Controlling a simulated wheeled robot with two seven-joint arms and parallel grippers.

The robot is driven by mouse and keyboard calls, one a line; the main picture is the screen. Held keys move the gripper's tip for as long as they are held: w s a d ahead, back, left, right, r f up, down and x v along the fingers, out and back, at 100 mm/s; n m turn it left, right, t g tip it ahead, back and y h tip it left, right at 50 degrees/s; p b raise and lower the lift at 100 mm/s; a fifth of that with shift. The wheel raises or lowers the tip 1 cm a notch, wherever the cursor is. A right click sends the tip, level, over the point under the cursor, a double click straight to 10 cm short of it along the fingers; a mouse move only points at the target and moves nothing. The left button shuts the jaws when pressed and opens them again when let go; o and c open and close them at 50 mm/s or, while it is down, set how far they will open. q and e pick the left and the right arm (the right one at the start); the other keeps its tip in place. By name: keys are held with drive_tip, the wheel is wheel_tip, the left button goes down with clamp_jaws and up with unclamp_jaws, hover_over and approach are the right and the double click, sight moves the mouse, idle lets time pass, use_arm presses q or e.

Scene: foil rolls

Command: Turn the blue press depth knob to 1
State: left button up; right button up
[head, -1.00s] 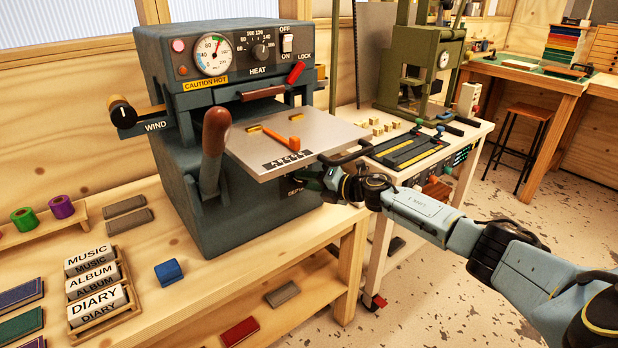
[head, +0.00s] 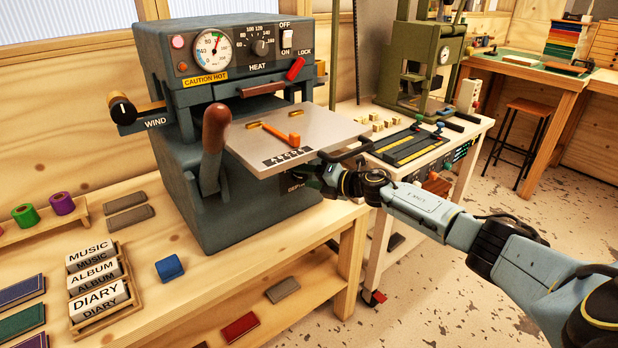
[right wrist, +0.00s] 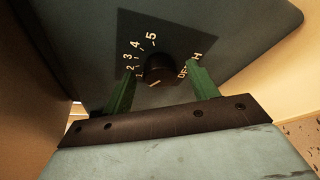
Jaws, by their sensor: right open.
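The blue-grey press (head: 188,150) stands on the wooden bench in the head view. Its depth knob (right wrist: 160,69) shows in the right wrist view, black and round, with the numbers 1 to 5 curving up its left side. A small pale mark shows on the knob's lower left edge, roughly on the 1 side; its exact setting is hard to tell. My right gripper (right wrist: 161,74) is open, with one green finger on each side of the knob and gaps visible. In the head view my right gripper (head: 310,176) is partly hidden under the press plate. My left gripper is out of view.
The press plate (head: 330,130) juts out just above my right gripper. The brown-handled lever (head: 214,135) stands at its left. A white side table (head: 465,140) with tools is close on the right. A blue block (head: 170,267) lies on the bench.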

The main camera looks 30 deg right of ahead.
drive_tip(key=shift+s+d, duration=0.15)
drive_tip(key=shift+s, duration=0.1)
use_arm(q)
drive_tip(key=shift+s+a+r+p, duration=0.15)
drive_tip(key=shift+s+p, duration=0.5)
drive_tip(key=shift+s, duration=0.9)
use_arm(e)
drive_tip(key=v, duration=1.2)
drive_tip(key=shift+s+d, duration=0.15)
drive_tip(key=shift+s, duration=0.2)
